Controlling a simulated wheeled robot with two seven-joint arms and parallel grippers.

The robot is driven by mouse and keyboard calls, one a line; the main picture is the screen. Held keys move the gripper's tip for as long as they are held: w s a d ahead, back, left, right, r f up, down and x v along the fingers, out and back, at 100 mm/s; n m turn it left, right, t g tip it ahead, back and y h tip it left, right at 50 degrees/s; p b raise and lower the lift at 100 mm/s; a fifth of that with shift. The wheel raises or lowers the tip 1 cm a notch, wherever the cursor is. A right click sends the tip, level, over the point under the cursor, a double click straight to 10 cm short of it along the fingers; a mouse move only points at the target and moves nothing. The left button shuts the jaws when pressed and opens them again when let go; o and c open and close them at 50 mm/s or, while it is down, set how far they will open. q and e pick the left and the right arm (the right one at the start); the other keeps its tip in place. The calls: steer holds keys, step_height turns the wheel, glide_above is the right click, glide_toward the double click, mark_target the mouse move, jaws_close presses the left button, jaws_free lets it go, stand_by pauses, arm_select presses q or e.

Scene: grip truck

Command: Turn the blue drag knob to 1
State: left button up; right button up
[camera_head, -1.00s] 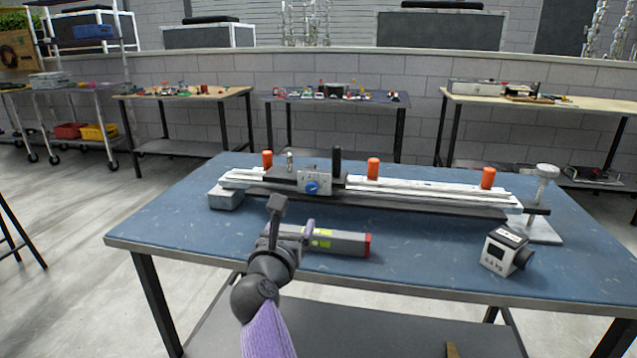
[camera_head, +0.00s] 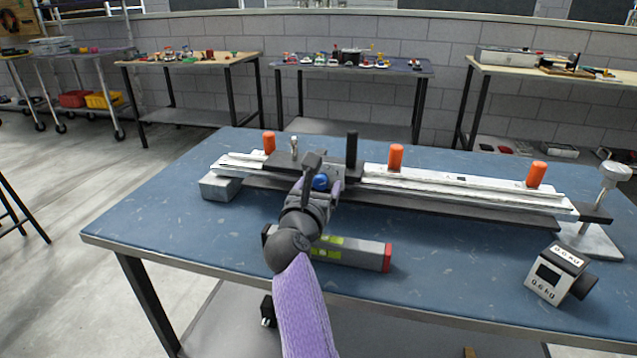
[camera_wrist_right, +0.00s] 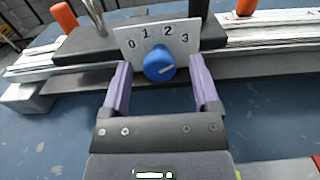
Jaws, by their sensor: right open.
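The white mark on the knob points right, toward the 3 side. In the head view the knob (camera_head: 320,182) shows partly behind my right gripper (camera_head: 324,175). In the wrist view the open right gripper (camera_wrist_right: 161,62) has one purple finger on each side of the knob. Gaps show between the fingers and the knob in this view; how close they are in depth is unclear. My left gripper is not in view.
The dial is on a carriage on a long white track (camera_head: 450,187) with orange posts (camera_head: 395,157) and a black post (camera_head: 351,149). A grey bar with a red end (camera_head: 350,252) lies in front. A 0.6 kg block (camera_head: 556,273) stands at the right.

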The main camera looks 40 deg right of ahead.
steer(key=c, duration=1)
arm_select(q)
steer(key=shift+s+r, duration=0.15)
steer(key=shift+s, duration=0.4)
arm_select(e)
jaws_close()
